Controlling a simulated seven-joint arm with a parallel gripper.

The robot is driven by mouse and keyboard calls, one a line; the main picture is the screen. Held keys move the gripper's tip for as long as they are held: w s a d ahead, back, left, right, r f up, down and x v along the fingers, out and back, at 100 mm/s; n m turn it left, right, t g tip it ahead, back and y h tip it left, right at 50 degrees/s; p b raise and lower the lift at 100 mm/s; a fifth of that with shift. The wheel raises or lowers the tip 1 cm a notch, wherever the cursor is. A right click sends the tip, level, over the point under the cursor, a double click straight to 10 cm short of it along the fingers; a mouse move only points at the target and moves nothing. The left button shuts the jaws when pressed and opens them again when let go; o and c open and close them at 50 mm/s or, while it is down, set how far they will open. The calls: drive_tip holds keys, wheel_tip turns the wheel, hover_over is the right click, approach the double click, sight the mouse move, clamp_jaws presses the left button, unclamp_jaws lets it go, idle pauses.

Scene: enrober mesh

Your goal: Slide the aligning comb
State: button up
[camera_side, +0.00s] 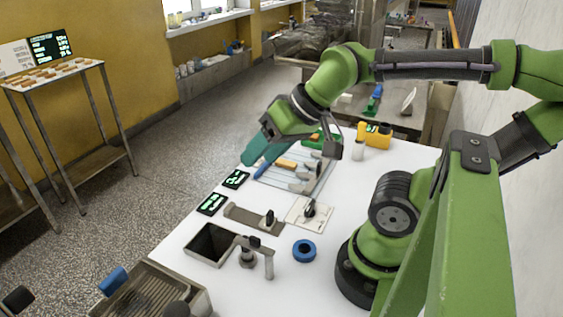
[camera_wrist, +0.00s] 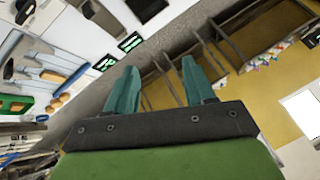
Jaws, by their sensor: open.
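My gripper (camera_side: 263,157) has teal fingers and hangs tilted above the far left edge of the white table. In the wrist view its two fingers (camera_wrist: 160,80) stand apart with nothing between them. A grey flat piece with a black knob (camera_side: 243,215) lies on the table below and apart from the gripper; it may be the aligning comb, but I cannot make out teeth. A pale square plate with a black knob (camera_side: 310,212) lies to its right. A tray of tools (camera_side: 316,184) lies beyond, partly hidden behind the gripper and wrist.
A dark square opening (camera_side: 212,242) with a tap-like fitting (camera_side: 247,256) is in front. A blue ring (camera_side: 304,250) lies to its right. Two small displays (camera_side: 211,204) line the left edge. A yellow item (camera_side: 375,135) stands at the back.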

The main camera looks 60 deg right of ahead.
drive_tip(key=shift+d, duration=0.15)
drive_tip(key=shift+c, duration=1)
drive_tip(key=m+g+h, duration=0.2)
drive_tip(key=m+g, duration=0.5)
drive_tip(key=m, duration=0.7)
hover_over(320, 163)
wheel_tip(320, 163, down, 5)
wheel_tip(320, 163, down, 16)
clamp_jaws()
